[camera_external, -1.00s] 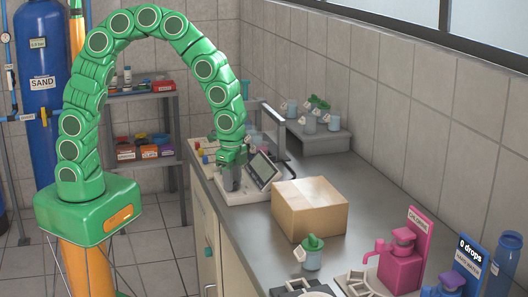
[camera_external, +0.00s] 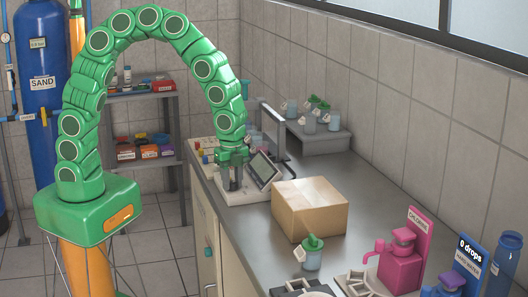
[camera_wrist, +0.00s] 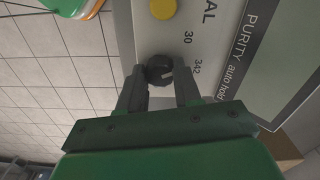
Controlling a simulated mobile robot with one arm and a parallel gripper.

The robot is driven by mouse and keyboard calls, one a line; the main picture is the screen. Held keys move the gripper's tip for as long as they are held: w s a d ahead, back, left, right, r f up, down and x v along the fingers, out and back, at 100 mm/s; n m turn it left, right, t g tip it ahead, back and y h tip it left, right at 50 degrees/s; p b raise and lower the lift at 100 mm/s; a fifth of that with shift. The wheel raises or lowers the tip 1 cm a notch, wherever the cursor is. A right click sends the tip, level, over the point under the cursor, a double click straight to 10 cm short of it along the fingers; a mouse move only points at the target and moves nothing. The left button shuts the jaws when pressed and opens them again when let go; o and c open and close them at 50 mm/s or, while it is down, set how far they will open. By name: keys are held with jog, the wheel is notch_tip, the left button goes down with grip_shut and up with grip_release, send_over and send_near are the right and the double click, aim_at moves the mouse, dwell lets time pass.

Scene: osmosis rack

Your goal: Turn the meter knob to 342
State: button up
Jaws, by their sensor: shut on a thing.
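The round black knob (camera_wrist: 159,66) is on this panel, left of the labels. A light mark on the knob appears to face right, toward 342, though it is small. My gripper (camera_wrist: 160,74) is shut on the knob, one finger on either side. In the external view my gripper (camera_external: 233,180) points down onto the meter and hides the knob.
A yellow button (camera_wrist: 163,8) is above the knob in the wrist view. A cardboard box (camera_external: 310,211) stands right of the meter. A lidded jar (camera_external: 311,254), a pink dispenser (camera_external: 400,268) and a blue one (camera_external: 462,280) stand nearer the camera.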

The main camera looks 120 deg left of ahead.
aim_at(232, 182)
jog(key=shift+m, duration=2.1)
jog(key=o, duration=1)
jog(key=shift+o, duration=0.2)
notch_tip(232, 182, up, 7)
jog(key=shift+w+r, duration=0.1)
jog(key=shift+r, duration=0.35)
